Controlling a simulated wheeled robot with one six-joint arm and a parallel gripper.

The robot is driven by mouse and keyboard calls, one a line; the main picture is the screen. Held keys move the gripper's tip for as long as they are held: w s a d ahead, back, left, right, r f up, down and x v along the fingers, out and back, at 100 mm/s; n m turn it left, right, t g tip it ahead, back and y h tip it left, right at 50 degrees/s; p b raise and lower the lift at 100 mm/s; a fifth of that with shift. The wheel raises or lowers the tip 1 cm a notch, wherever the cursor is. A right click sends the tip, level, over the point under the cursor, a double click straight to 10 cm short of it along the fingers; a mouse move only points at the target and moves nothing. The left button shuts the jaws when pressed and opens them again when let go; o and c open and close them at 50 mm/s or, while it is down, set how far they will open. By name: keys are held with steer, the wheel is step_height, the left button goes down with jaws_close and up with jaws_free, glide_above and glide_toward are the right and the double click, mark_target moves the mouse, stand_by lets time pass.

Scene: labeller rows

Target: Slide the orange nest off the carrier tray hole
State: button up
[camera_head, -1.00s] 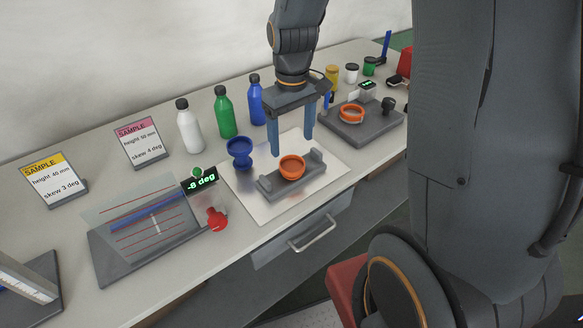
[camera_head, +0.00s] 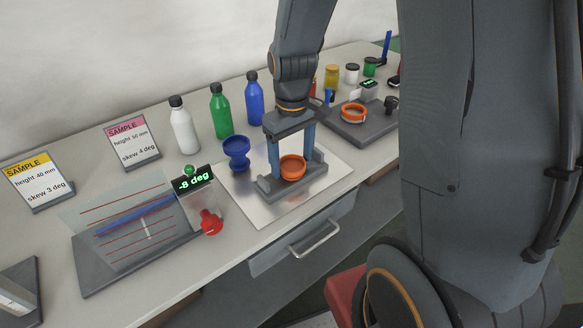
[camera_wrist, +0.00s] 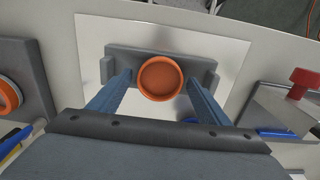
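The orange nest (camera_head: 292,168) is a shallow round cup on the grey carrier tray (camera_head: 318,178), which has a raised block at each end. In the wrist view the nest (camera_wrist: 160,77) sits near the middle of the tray (camera_wrist: 200,58). The tray hole cannot be seen. My gripper (camera_head: 291,168) has its blue fingers lowered on either side of the nest. In the wrist view my gripper (camera_wrist: 158,82) is open, with a gap between each finger and the nest.
The tray stands on a pale metal plate (camera_head: 237,197). A blue cup (camera_head: 236,150) stands left of it. White, green and blue bottles (camera_head: 183,130) stand behind. A -8 deg display (camera_head: 194,180) and red knob (camera_head: 210,222) are left; another orange ring (camera_head: 353,112) is right.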

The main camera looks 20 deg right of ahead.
mark_target(292, 167)
steer(key=c, duration=1)
steer(key=shift+r+p, duration=2.3)
steer(key=shift+r, duration=0.25)
